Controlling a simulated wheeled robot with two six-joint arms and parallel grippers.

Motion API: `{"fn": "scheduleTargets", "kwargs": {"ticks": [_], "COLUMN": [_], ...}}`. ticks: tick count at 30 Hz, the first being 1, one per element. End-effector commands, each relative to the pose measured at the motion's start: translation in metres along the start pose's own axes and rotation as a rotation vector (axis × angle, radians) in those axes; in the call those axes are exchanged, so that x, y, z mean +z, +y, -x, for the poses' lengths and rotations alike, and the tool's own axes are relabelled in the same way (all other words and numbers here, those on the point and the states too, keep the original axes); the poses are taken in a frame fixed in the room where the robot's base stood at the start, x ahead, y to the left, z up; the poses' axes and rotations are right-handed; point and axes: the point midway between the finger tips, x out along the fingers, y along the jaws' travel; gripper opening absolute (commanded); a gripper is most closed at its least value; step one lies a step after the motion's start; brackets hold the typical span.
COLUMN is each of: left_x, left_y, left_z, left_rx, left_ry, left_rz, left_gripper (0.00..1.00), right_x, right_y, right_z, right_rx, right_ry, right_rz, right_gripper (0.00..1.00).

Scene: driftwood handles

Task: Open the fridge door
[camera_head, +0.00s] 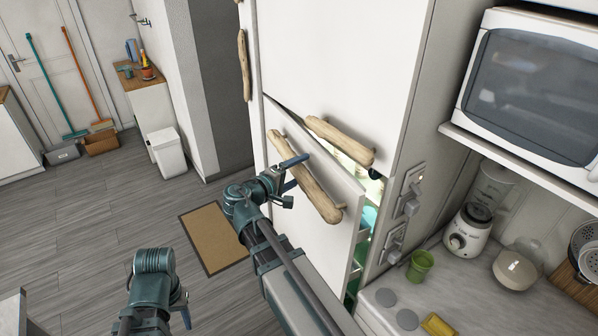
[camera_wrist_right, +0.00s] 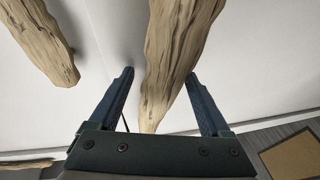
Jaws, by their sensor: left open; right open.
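The lower fridge door (camera_head: 295,205) stands ajar, with a gap along its right edge where the lit interior (camera_head: 370,215) shows greenish shelves. A long driftwood handle (camera_head: 305,178) runs diagonally across this door. My right gripper (camera_head: 290,172) is at this handle. In the right wrist view its open fingers (camera_wrist_right: 158,76) stand on either side of the driftwood handle (camera_wrist_right: 172,45), with visible space beside the wood. Whether a finger touches it, I cannot tell. My left gripper (camera_head: 182,308) is open and empty, low at the left, well away from the fridge.
A second driftwood handle (camera_head: 340,140) is on the upper door (camera_head: 335,60), close above. A counter (camera_head: 450,285) with a green cup (camera_head: 420,267) and a blender (camera_head: 470,230) lies to the right. A brown mat (camera_head: 213,238) lies on the open floor at left.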

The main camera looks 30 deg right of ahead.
Motion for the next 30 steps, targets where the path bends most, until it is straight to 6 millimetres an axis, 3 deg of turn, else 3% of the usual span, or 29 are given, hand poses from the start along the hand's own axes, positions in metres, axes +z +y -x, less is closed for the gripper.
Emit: {"fn": "scheduleTargets", "kwargs": {"ticks": [8, 21, 30], "left_x": [0.0000, 0.0000, 0.0000], "left_y": [0.0000, 0.0000, 0.0000], "left_z": [-0.0001, -0.0001, -0.0001], "left_rx": [0.000, 0.000, 0.000], "left_ry": [0.000, 0.000, 0.000], "left_rz": [0.000, 0.000, 0.000], "left_gripper": [0.50, 0.50, 0.50], "right_x": [0.0000, 0.0000, 0.0000], "right_y": [0.0001, -0.0001, -0.0003], "right_z": [-0.0009, -0.0007, -0.0006], "right_rx": [0.000, -0.001, -0.001], "right_ry": [0.000, 0.000, 0.000], "right_rz": [0.000, 0.000, -0.001], "right_gripper": [0.81, 0.02, 0.00]}}
